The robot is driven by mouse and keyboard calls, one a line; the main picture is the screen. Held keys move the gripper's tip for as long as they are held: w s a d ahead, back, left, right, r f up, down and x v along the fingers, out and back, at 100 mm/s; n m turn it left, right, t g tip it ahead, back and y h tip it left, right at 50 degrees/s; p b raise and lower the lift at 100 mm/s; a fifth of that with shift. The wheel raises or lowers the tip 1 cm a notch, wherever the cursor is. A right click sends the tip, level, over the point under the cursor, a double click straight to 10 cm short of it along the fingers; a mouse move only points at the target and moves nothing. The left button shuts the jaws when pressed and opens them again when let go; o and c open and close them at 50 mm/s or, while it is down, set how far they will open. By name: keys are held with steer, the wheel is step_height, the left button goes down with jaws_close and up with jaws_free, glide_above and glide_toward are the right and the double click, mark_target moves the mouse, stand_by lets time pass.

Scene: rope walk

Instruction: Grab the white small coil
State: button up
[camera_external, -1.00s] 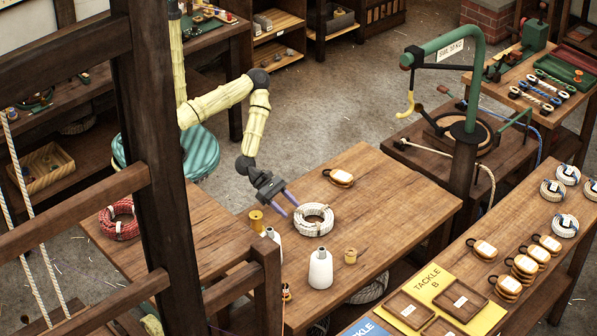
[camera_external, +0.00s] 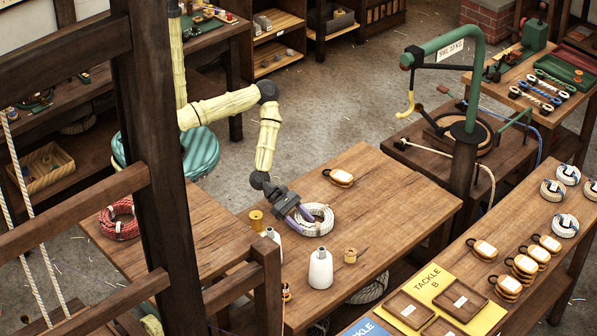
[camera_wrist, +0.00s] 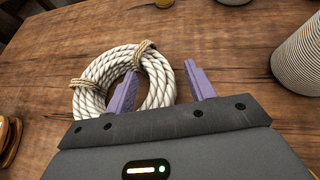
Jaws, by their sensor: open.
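The white small coil (camera_external: 314,220) lies flat on the wooden table, a ring of white rope with tan bindings. It also shows in the wrist view (camera_wrist: 98,73), just beyond my gripper. My gripper (camera_external: 303,217) is at the coil's left side in the external view, low over the table. In the wrist view my gripper (camera_wrist: 160,80) has its purple fingers apart. The left finger reaches into the coil's open centre and the right finger stands outside its right side, so the rope's right part lies between them. Whether the fingers touch the rope cannot be told.
A yellow spool (camera_external: 256,220) and a small tan spool (camera_external: 350,256) stand nearby. A wooden block (camera_external: 340,177) lies behind. The table's right part is clear.

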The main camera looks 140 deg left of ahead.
steer(key=shift+c, duration=0.2)
stand_by(0.3)
jaws_close()
steer(key=shift+r, duration=0.15)
step_height(320, 180, up, 10)
stand_by(0.5)
stand_by(0.3)
